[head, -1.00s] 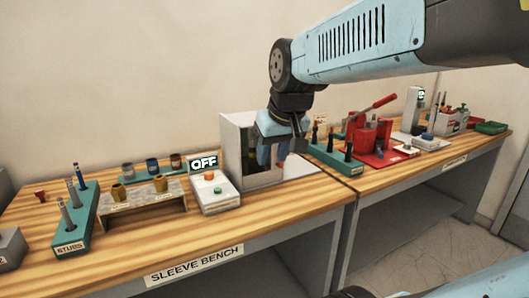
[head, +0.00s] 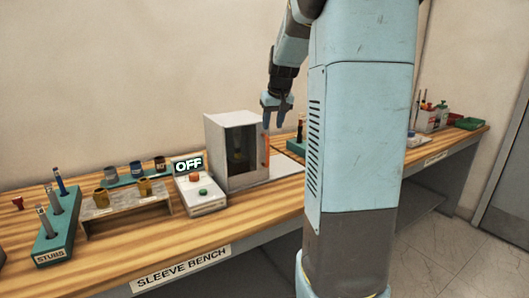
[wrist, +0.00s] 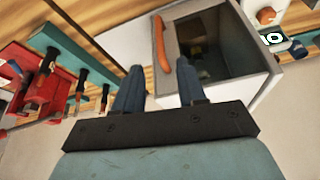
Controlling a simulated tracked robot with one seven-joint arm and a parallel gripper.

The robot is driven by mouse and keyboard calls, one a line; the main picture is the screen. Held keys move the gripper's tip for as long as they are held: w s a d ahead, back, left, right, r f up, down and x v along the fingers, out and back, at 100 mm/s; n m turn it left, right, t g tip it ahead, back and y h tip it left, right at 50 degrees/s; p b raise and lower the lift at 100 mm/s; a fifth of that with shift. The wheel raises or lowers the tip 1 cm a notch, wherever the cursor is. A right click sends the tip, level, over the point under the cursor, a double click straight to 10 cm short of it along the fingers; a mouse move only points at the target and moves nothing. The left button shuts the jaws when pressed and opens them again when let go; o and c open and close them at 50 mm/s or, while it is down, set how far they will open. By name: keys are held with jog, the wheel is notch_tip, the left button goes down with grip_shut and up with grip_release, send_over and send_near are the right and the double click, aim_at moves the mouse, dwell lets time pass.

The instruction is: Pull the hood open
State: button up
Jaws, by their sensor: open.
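The hood is a pale grey box (head: 222,135) with a dark window, standing on the bench in the head view. Its orange upright handle (head: 267,152) is at the right edge of the window. The wrist view shows the hood (wrist: 262,82) with its dim inside visible and the orange handle (wrist: 161,45) along its left edge. My gripper (head: 274,122) is just above the handle in the head view, fingers pointing down. In the wrist view my gripper (wrist: 157,72) has its two fingers apart with nothing between them, and the handle lies beyond the fingertips, apart from them.
A cup stand (head: 124,200) and a teal stub rack (head: 58,225) are further left. A teal tool rack (head: 297,147) is partly behind my arm.

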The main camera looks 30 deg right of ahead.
aim_at(268, 147)
jog(key=x, duration=1.3)
jog(key=shift+w+d+f, duration=0.1)
jog(key=shift+w+f, duration=0.05)
jog(key=shift+f, duration=0.2)
grip_shut()
